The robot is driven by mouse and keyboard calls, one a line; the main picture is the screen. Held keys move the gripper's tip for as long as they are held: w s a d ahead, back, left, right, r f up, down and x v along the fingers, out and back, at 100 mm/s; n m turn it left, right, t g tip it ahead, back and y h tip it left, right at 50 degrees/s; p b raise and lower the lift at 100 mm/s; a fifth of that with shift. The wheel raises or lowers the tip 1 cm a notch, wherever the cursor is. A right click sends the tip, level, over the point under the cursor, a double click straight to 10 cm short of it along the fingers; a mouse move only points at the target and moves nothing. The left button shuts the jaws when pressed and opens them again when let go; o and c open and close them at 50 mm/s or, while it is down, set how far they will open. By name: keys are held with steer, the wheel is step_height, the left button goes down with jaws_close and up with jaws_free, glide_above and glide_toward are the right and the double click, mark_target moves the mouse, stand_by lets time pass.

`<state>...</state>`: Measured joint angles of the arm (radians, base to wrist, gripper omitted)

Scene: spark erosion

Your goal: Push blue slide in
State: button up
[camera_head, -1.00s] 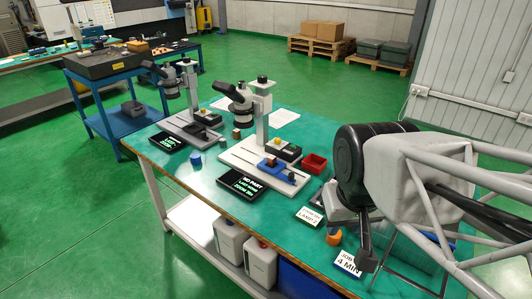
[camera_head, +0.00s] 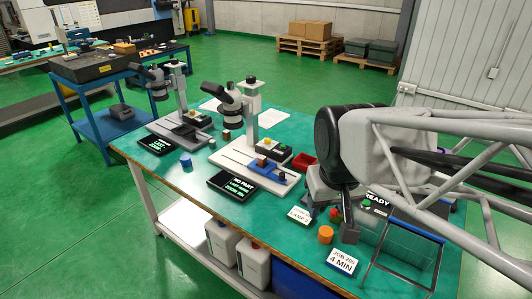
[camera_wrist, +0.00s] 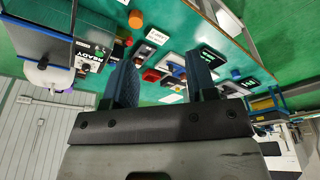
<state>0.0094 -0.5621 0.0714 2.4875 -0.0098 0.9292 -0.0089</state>
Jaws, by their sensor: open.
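The blue slide (camera_head: 266,171) sits on the white base of the nearer microscope (camera_head: 240,103), with a small brown block on top and a dark knob at its right end. My gripper (camera_head: 342,216) hangs to the right of that microscope, above the front right part of the bench. It is apart from the slide, and its tips are partly hidden in the head view. In the wrist view my gripper (camera_wrist: 163,85) has its two fingers spread with nothing between them. The bench items lie beyond the fingers, and I cannot clearly pick out the slide there.
A red tray (camera_head: 304,163) stands right of the slide. A black display (camera_head: 234,187) reading NO PART lies in front. An orange cylinder (camera_head: 325,234), paper labels and a clear-sided box (camera_head: 400,245) are near my gripper. A second microscope (camera_head: 157,80) stands further left.

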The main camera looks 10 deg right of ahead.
steer(key=w+f+n, duration=0.1)
steer(key=w, duration=1.2)
steer(key=n+g, duration=0.2)
steer(key=n, duration=0.1)
glide_above(282, 173)
steer(key=f, duration=1.3)
steer(key=s+f, duration=0.1)
steer(key=f, duration=0.6)
steer(key=shift+f, duration=0.2)
steer(key=shift+w+f, duration=0.45)
steer(key=shift+f, duration=0.15)
steer(key=shift+f, duration=3.75)
steer(key=shift+c, duration=0.5)
